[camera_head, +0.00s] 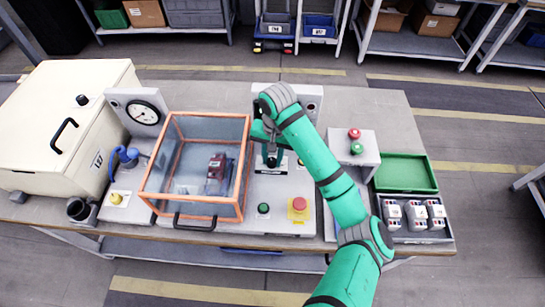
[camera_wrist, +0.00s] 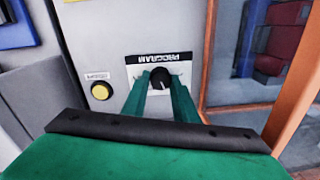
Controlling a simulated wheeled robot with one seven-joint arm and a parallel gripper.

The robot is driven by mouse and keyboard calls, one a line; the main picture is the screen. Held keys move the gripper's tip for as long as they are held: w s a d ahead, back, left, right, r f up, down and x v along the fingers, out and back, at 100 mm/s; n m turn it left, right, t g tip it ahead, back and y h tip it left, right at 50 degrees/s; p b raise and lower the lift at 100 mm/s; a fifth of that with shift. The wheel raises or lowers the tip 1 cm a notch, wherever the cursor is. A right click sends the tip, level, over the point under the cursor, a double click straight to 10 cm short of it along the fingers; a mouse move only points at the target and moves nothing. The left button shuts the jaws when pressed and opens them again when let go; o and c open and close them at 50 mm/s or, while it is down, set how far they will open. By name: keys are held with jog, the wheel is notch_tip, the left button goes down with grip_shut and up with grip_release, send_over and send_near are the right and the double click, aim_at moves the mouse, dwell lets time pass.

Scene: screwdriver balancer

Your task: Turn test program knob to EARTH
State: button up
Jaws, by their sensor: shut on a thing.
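The black program knob (camera_wrist: 159,76) sits on a white label with the word PROGRAM, upside down in the wrist view. A pale pointer line shows on the knob; the position names around it are too small or covered to read, so I cannot tell which it points at. My gripper (camera_wrist: 161,90) is shut on the knob, one green finger on each side. In the head view my gripper (camera_head: 271,160) is at the panel just right of the orange-framed box, and it hides most of the knob.
The orange-framed clear box (camera_head: 176,207) stands close beside my gripper, with a dark red device (camera_head: 216,170) inside. A yellow button (camera_wrist: 100,91) is near the knob. A red button (camera_head: 299,204) and a green button (camera_head: 263,208) are in front. A green tray (camera_head: 405,187) lies right.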

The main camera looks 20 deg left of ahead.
aim_at(273, 162)
jog(key=m, duration=0.5)
jog(key=shift+r+m, duration=0.1)
jog(key=shift+m, duration=2.4)
jog(key=shift+d, duration=0.1)
jog(key=o, duration=1.1)
jog(key=r, duration=1)
jog(key=shift+s+d+r, duration=0.15)
jog(key=shift+s+r, duration=0.1)
jog(key=shift+r, duration=0.15)
